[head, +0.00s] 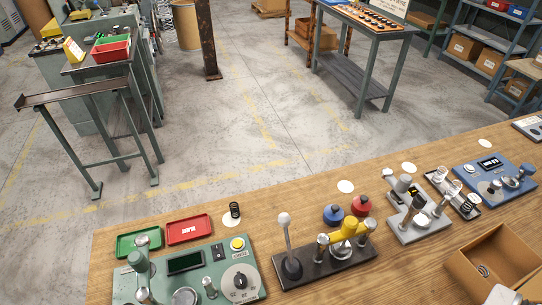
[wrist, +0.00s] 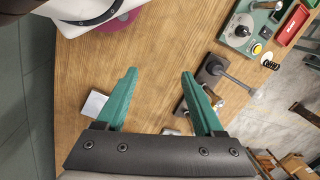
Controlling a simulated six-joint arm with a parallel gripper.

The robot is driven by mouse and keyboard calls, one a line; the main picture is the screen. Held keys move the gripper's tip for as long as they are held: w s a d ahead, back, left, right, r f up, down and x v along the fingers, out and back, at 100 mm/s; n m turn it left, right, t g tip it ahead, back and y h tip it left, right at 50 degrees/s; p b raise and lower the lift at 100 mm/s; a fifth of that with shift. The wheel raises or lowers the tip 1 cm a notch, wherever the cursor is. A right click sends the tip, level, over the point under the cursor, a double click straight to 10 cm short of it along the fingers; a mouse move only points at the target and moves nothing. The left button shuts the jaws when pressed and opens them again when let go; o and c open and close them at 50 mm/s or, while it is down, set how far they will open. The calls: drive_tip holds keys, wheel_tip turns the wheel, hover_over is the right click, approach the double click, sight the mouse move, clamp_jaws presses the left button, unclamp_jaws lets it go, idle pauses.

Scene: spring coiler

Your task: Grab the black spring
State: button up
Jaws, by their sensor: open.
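The black spring (head: 235,210) stands upright on a white round disc (head: 231,220) at the far edge of the wooden table, just right of the red tray. In the wrist view a small dark coil that looks like the same spring (wrist: 268,62) shows at the right, beyond the green machine. My gripper (wrist: 158,72) shows in the wrist view with two green fingers spread wide and nothing between them. It is over bare table, well to the left of the spring in that view. My gripper is not seen in the head view.
The green coiler machine (head: 212,275) stands close in front of the spring, with a red tray (head: 189,230) and green tray (head: 138,242) beside it. A black-based lever press (head: 325,262) with a tall lever stands to the right. A cardboard box (head: 495,262) is at the right.

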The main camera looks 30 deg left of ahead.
drive_tip(key=w+r+n+t, duration=0.1)
drive_tip(key=w+r+t, duration=0.6)
drive_tip(key=w+r, duration=0.15)
drive_tip(key=m+t, duration=0.6)
drive_tip(key=m, duration=2.4)
hover_over(232, 210)
drive_tip(key=s+d, duration=0.2)
drive_tip(key=s, duration=1.1)
wheel_tip(232, 210, down, 24)
drive_tip(key=shift+w+f, duration=0.1)
drive_tip(key=x, duration=1.5)
drive_tip(key=shift+w+a+f, duration=0.1)
drive_tip(key=shift+w+f, duration=0.1)
drive_tip(key=shift+f, duration=0.05)
clamp_jaws()
